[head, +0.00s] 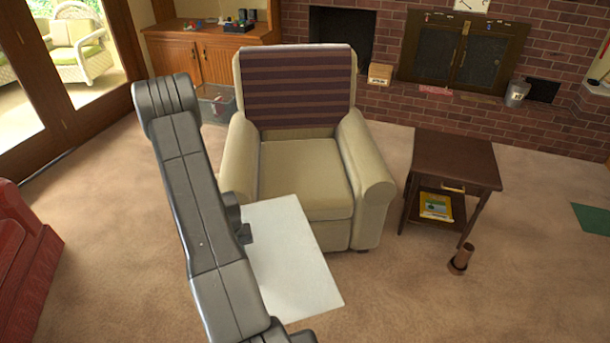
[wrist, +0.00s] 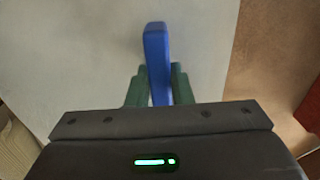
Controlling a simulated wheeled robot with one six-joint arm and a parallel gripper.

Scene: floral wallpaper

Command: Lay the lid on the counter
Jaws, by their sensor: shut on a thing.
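A blue piece, which I take for the lid (wrist: 156,42), stands on edge between the green fingers of my gripper (wrist: 160,68) in the wrist view. The gripper is shut on it. Its narrow side faces the camera, so its full shape does not show. Behind it lies a pale flat surface, which I take for the counter (wrist: 70,40); it also shows in the head view as a white top (head: 295,265). I cannot tell whether the lid touches it. In the head view my arm hides the lid and most of the gripper.
A cream armchair (head: 305,175) stands just behind the white top. A dark side table (head: 455,160) is to the right, with a brown cup-like object (head: 461,259) by its leg. A red sofa (head: 25,250) is at the left. Carpet is open at the front right.

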